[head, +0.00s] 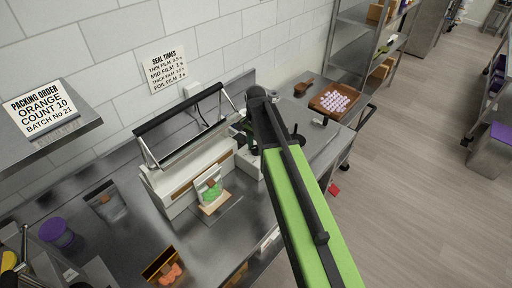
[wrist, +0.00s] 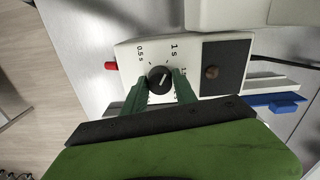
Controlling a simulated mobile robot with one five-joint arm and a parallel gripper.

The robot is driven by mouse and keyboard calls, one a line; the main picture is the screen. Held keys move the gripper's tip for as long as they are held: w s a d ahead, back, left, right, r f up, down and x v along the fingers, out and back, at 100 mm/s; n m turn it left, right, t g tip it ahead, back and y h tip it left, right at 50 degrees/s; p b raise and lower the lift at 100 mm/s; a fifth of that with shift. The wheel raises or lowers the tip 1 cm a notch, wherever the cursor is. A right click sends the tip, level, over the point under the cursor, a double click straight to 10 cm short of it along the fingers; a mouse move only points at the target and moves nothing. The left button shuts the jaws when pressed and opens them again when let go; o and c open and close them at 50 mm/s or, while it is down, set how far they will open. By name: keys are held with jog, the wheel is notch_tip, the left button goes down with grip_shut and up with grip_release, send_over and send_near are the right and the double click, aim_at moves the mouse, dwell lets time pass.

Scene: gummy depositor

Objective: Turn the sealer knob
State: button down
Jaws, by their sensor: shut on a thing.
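The sealer knob (wrist: 159,80) is round and black with a white line, on the white control panel (wrist: 215,55) in the wrist view. The line points up and slightly right, roughly toward the "1 s" mark. "0.5 s" is at its left; a mark at the right is partly hidden by a finger. My gripper (wrist: 161,86) has its green fingers shut on the knob, one on each side. In the head view the white sealer (head: 186,178) stands on the steel bench with its dark bar raised; my arm hides the knob there.
A pouch with green contents (head: 210,190) stands before the sealer. A seal times sign (head: 165,68) and a packing order sign (head: 42,110) hang at the wall side. A tray of pale gummies (head: 333,98) sits at the bench's far end. Open floor lies right.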

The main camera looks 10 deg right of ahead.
aim_at(256, 147)
jog(key=c, duration=1)
grip_release()
jog(key=shift+o, duration=0.2)
notch_tip(256, 147, up, 5)
jog(key=p, duration=0.5)
jog(key=s+d+r+p, duration=0.6)
jog(key=d, duration=0.4)
